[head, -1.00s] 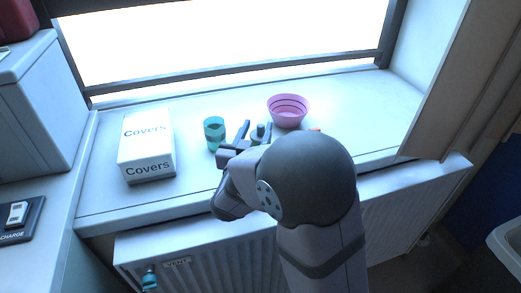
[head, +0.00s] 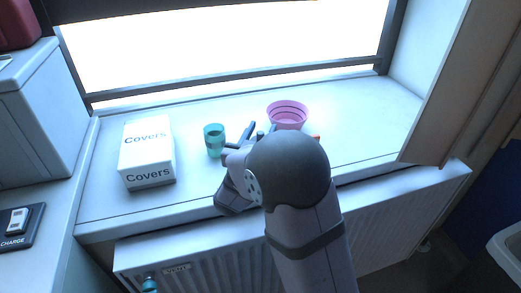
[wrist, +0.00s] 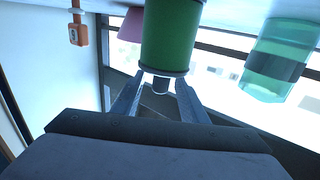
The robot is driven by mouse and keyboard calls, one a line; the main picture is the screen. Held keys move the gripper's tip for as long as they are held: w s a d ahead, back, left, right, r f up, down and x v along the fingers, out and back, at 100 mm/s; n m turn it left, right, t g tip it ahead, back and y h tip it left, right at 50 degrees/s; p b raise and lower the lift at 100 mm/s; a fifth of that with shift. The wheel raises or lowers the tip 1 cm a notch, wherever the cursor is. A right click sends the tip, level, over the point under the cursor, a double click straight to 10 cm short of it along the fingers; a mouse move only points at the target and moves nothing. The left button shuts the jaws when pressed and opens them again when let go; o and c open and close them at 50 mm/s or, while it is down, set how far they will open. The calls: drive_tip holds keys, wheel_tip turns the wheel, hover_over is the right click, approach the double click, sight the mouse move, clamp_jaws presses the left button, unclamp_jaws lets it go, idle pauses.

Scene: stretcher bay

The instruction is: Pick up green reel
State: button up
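I see a gap between the fingers and the knob, and no clear grip on the reel. In the head view my gripper (head: 256,131) is over the sill, between the teal cup (head: 214,141) and the pink bowl (head: 288,116).
The teal cup also shows right of the reel in the wrist view (wrist: 270,72). A white Covers box (head: 148,155) stands left on the windowsill (head: 360,105). A small orange item (wrist: 77,34) lies on the reel's other side. The sill's right part is fairly clear.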

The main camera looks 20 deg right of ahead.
drive_tip(key=shift+x, duration=1.55)
clamp_jaws()
drive_tip(key=shift+r, duration=0.15)
wheel_tip(320, 180, up, 10)
drive_tip(key=shift+p, duration=0.45)
